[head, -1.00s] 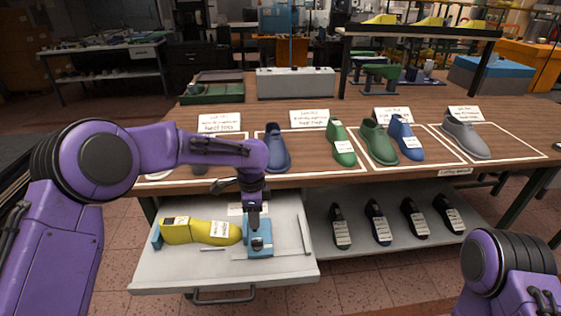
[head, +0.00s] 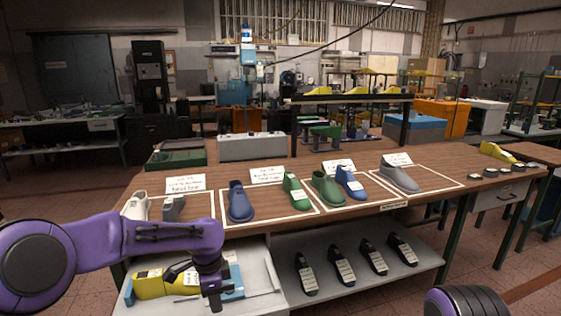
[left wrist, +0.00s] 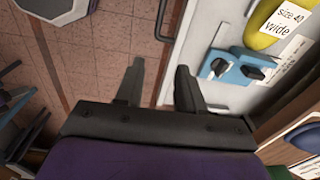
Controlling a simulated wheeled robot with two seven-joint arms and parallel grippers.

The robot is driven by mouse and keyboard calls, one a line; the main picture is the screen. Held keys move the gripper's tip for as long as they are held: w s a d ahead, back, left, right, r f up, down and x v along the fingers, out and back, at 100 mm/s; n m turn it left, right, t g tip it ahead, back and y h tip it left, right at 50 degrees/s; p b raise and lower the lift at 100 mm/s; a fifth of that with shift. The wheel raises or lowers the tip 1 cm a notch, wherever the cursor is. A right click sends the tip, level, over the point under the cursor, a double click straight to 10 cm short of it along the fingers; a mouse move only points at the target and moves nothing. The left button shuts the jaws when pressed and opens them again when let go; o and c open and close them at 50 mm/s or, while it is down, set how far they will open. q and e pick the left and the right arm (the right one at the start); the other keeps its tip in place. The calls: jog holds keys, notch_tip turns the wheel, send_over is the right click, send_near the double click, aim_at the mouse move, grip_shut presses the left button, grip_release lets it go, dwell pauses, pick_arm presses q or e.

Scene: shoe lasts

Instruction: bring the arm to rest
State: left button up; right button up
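My left gripper (head: 213,296) hangs in front of the pulled-out grey drawer at the lower left of the head view. In the left wrist view its two fingers (left wrist: 159,84) are apart, with only floor and the drawer's edge between them. A yellow shoe last (head: 150,286) lies in the drawer, partly hidden by my left arm. In the left wrist view the last (left wrist: 262,35) bears a label reading "size 40 wide", beside blue blocks (left wrist: 234,68). My right gripper is out of view; only part of my right arm shows.
A wooden table (head: 335,222) carries grey, blue and green lasts with label cards in white outlines. Several black lasts lie on the shelf (head: 310,237) below. The drawer (head: 262,277) juts out towards me. Tiled floor is open at the right.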

pick_arm(q)
jog(key=w+d+f+n+t+h, duration=0.3)
jog(key=d+f+n+t, duration=0.1)
jog(key=d+n, duration=0.15)
jog(key=s+a+f+n+t, duration=0.2)
jog(key=s+a+f+n, duration=0.1)
jog(key=s+f+n, duration=0.45)
jog(key=s+a+f+n+g+y, duration=0.1)
jog(key=s+a+f, duration=0.3)
jog(key=s, duration=0.6)
jog(key=s+a+f+n+g+y, duration=0.1)
jog(key=s+a+f+n+y, duration=0.2)
jog(key=s+a, duration=0.3)
jog(key=s+a+f+n+g+y, duration=0.1)
jog(key=s+a+f+n, duration=0.3)
jog(key=s, duration=1.2)
jog(key=shift+s+a+f+y, duration=0.15)
jog(key=shift+a+f+y, duration=0.65)
jog(key=shift+a, duration=0.25)
